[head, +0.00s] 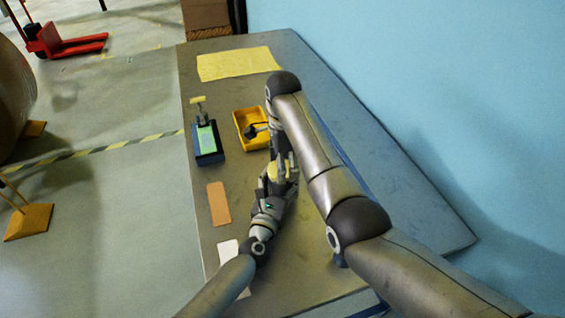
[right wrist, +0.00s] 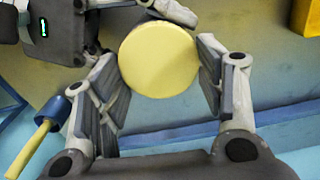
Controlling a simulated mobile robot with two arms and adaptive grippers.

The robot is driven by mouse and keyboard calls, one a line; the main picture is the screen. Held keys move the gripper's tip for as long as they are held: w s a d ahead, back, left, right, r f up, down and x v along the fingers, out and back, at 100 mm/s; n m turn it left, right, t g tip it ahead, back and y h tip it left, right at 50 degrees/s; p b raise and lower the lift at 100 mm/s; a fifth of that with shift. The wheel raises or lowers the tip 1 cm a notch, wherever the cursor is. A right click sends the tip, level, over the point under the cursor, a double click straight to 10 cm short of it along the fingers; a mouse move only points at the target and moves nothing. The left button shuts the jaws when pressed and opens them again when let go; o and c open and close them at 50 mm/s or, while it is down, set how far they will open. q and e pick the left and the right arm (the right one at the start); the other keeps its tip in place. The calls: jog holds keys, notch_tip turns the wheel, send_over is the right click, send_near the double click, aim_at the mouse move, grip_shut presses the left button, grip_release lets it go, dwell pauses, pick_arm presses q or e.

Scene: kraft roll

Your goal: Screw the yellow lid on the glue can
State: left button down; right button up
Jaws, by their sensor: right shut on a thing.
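The round yellow lid (right wrist: 158,60) faces the camera in the right wrist view, between the fingers of my right gripper (right wrist: 155,85). My right gripper is shut on it; in the head view the lid (head: 276,171) shows small and pale between both grippers. My left gripper (head: 271,182) reaches in from below, and its fingers show behind the lid at the top of the right wrist view. The glue can is not clearly visible; the lid and the grippers hide whatever is under it. I cannot tell whether the lid sits level on a can.
A yellow tray (head: 240,122) with a dark object stands beyond the grippers. A dark blue block with a green top (head: 207,140) is left of it. A yellow sheet (head: 238,63), a brown card (head: 218,203) and a white card (head: 228,249) lie on the table (head: 400,205). The table's right side is clear.

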jog(key=shift+m, duration=0.5)
jog(key=o, duration=0.7)
jog(key=shift+r, duration=2.25)
jog(key=shift+c, duration=0.3)
